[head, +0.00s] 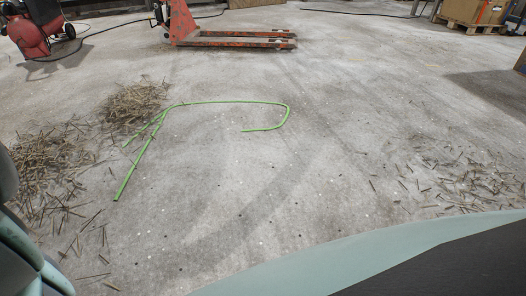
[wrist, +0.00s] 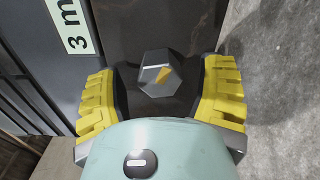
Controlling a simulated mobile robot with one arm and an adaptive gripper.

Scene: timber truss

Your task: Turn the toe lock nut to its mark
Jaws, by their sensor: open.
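In the wrist view, a dark grey hexagonal nut (wrist: 158,76) with a yellow-orange pointer patch on its face sits on a dark surface. My gripper (wrist: 160,95) is open, with one yellow ribbed finger to the left of the nut and one to the right. Gaps show between both fingers and the nut. No separate mark beside the nut can be made out. The head view shows neither the nut nor the gripper fingers.
A label reading "3 m" (wrist: 74,25) is on the grey panel at upper left. On the concrete floor lie a green hose (head: 220,101), wood-scrap piles (head: 45,165) and scattered sticks (head: 470,182). An orange pallet jack (head: 235,39) and red machine (head: 28,36) stand farther back.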

